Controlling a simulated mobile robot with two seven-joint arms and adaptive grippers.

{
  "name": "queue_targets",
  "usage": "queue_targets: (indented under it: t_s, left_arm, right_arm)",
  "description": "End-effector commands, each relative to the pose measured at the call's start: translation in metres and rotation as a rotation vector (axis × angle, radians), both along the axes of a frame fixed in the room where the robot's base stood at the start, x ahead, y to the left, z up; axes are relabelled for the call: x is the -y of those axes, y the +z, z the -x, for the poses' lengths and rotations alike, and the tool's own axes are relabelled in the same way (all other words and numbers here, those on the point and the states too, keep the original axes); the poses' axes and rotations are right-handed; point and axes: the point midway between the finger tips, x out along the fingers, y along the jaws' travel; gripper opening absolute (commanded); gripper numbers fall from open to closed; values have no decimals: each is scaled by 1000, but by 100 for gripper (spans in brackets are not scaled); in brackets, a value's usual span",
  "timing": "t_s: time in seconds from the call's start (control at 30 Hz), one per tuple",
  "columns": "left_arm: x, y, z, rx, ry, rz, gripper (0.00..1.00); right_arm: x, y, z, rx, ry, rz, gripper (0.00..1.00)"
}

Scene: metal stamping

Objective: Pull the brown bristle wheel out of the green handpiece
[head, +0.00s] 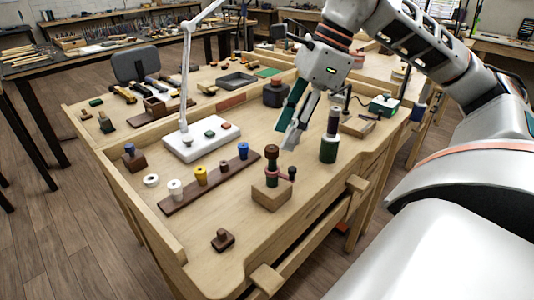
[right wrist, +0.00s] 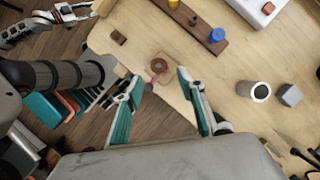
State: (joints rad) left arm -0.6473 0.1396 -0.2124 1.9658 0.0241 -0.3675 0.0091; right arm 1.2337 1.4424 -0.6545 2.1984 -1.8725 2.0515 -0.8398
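The brown bristle wheel (head: 271,151) sits at the top of an upright tool in a wooden block (head: 270,195) on the bench. The green handpiece (head: 272,170) shows as a narrow dark green part below it. From above, the wheel (right wrist: 158,65) is a round brown disc in the right wrist view. My right gripper (head: 286,138) is open and empty, its tips above and just right of the wheel in the head view. In the wrist view the wheel shows between and beyond the fingertips (right wrist: 157,78). Part of my left arm seems to show at the top left there; its gripper state is unclear.
A dark green cylinder with a dark top (head: 329,145) stands right of the block. A brown strip (head: 215,183) with coloured pieces and a white lamp base (head: 200,142) lie left. A small brown block (head: 222,240) is near the front; bare bench surrounds it.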

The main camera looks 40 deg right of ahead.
Motion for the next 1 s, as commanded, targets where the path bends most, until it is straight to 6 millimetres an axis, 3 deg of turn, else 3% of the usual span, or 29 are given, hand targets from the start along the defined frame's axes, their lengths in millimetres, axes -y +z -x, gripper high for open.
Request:
queue_targets:
  t_s: [0.4, 0.7, 0.73, 0.83, 1.0]
  left_arm:
    - [0, -14, 6, -14, 0, -2, 29]
    - [0, -13, 3, -11, 0, -2, 29]
    - [0, -12, 3, -11, 0, -2, 29]
    - [0, -12, 3, -10, 0, -1, 29]
    - [0, -12, 3, -9, 0, -1, 29]
  right_arm:
    - [-25, -44, -15, -2, 3, -2, 40]
    - [-27, -48, -17, 0, 2, -2, 40]
    - [-27, -48, -17, 0, 2, -2, 37]
    - [-27, -48, -17, 0, 2, -2, 11]
    - [-27, -48, -17, -1, 2, -3, 8]
